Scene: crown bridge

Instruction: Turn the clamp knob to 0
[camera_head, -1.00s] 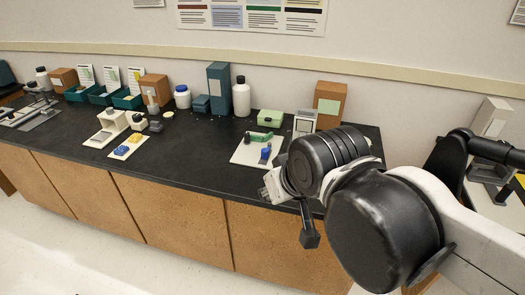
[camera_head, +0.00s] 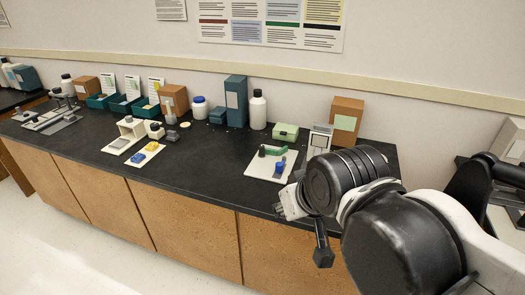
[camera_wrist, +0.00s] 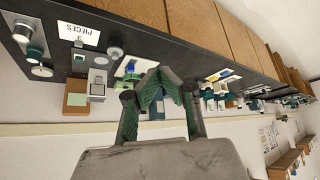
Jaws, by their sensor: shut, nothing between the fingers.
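My gripper (camera_head: 281,206) hangs in front of the bench's front edge in the head view, below and right of a white board. In the wrist view my gripper (camera_wrist: 160,76) has its green-padded fingers closed together with nothing between them. No knob with readable marks shows, so I cannot tell which part is the clamp knob. A white board (camera_head: 260,173) carries a green piece (camera_head: 275,151) and a blue piece (camera_head: 279,169). A grey flat fixture (camera_head: 62,124) with small upright parts lies at the bench's left end. My gripper touches none of these.
The black bench (camera_head: 215,165) has clear room in its middle. A white stand (camera_head: 130,130) and a small board with blue and yellow pieces (camera_head: 147,153) sit left of centre. Bottles and boxes line the back, including a tall teal box (camera_head: 236,101) and white bottle (camera_head: 257,110).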

